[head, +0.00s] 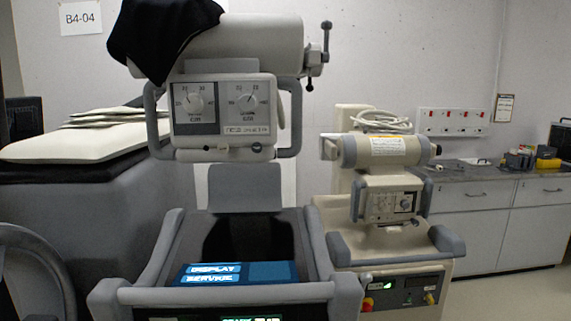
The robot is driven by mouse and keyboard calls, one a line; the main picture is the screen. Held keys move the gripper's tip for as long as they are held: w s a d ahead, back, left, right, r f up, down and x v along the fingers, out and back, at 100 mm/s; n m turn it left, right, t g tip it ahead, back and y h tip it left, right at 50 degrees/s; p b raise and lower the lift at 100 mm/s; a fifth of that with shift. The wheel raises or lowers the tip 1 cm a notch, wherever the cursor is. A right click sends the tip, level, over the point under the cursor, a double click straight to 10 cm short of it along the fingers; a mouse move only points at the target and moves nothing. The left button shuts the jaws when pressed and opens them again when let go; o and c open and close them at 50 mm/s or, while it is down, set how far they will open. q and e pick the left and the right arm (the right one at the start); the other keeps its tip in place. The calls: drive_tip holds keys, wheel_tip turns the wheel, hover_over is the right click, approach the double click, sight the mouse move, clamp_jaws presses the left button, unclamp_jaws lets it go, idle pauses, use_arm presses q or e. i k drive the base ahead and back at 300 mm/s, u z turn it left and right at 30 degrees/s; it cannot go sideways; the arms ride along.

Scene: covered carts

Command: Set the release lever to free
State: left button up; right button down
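A dark upright lever with a round knob (326,40) is at the right end of the cream cylindrical head (265,40) on the near cart. It may be the release lever; no label on it can be read, and its setting cannot be told. A black cloth (160,32) drapes over the left part of the head. Below it is a panel with two dials (222,104), flanked by grey handles. Neither of my grippers is in view.
The near cart has a grey front handle (225,293) and a blue lit display (237,273). A smaller cart (385,250) stands behind it to the right. A padded bed (75,140) is at left. Grey cabinets (500,225) line the right wall, with clear floor in front.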

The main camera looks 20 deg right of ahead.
sight(309, 87)
drive_tip(key=u, duration=0.55)
drive_tip(key=k, duration=1.3)
drive_tip(key=z, duration=0.55)
drive_tip(key=i, duration=1)
drive_tip(key=z, duration=0.6)
drive_tip(key=k, duration=0.3)
drive_tip(key=u, duration=0.95)
